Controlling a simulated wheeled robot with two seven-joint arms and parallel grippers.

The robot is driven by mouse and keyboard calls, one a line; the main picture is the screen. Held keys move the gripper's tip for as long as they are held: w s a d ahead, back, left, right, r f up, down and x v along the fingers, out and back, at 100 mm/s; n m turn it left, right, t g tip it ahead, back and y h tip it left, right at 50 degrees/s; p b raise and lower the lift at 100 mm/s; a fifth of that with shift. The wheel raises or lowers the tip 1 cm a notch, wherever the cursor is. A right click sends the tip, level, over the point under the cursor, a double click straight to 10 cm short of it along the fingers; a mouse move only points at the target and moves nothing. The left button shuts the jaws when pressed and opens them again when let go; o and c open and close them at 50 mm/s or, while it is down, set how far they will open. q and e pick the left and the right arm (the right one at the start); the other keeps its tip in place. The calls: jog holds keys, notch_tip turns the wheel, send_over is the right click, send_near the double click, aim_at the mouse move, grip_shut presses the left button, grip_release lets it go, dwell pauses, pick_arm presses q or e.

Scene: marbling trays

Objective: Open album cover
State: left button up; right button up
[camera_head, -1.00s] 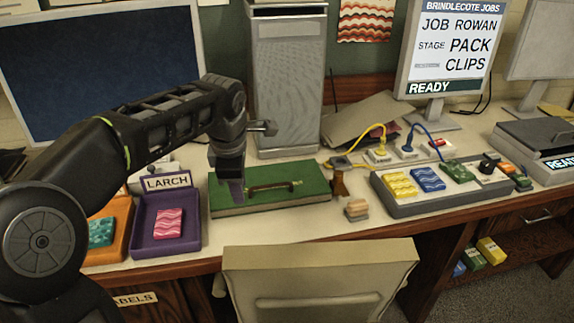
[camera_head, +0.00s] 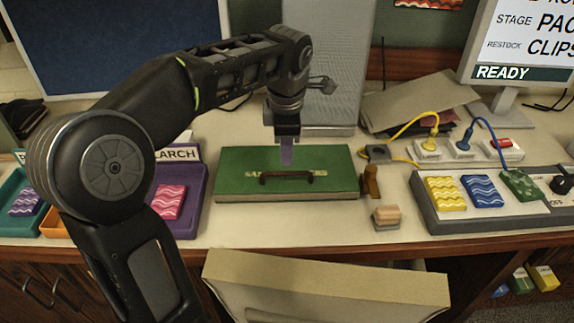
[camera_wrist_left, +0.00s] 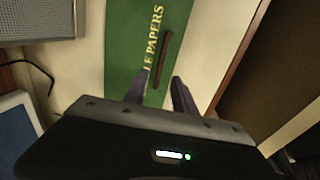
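The album (camera_head: 235,183) is a closed green book lying flat on the desk, with gold lettering and a dark reddish-brown handle (camera_head: 287,177) on its cover. My left gripper (camera_head: 287,160) points down over the album's far middle part, just behind the handle in the head view. The green cover (camera_wrist_left: 122,50) and the handle (camera_wrist_left: 166,54) lie beyond the fingertips there, the handle clear of both fingers. My right gripper is not in view.
A purple tray (camera_head: 193,199) holding a pink wavy piece stands left of the album. A small wooden block (camera_head: 386,215) and a brown stamp-like piece (camera_head: 371,181) stand at its right. A grey tray (camera_head: 470,221) with patterned pieces lies farther right.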

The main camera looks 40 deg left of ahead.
aim_at(286, 174)
pick_arm(q)
jog(key=f, duration=0.4)
jog(key=w+f, duration=0.1)
jog(key=f, duration=0.2)
jog(key=shift+a, duration=0.4)
grip_shut()
dwell(1.0)
